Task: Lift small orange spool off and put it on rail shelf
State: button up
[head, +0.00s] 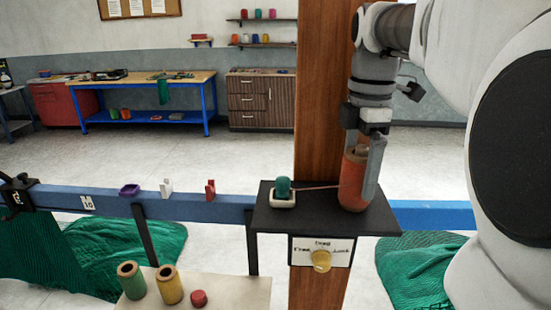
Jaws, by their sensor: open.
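An orange spool (353,185) stands upright on the right part of a black shelf (270,222) fixed to the wooden post. A thin reddish line runs from it to the left. My gripper (362,172) points down over the spool, with one grey finger along its right side. The jaws are open; the far finger is mostly hidden, and I cannot tell whether either touches the spool. A cream shelf (235,290) below the blue rail (110,201) holds a green spool (132,282), a yellow spool (170,287) and a small red piece (199,299).
A teal ball in a white dish (283,195) sits left of the spool. A yellow knob (321,261) is on the panel below. A purple tray (129,190), white clip (166,188) and red clip (210,189) sit on the rail. The cream shelf's right part is bare.

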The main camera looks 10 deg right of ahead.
jog(key=shift+f, duration=1.2)
jog(key=c, duration=1.4)
jog(key=shift+r, duration=0.15)
notch_tip(320, 180, up, 18)
jog(key=p, duration=0.2)
jog(key=shift+p, duration=0.4)
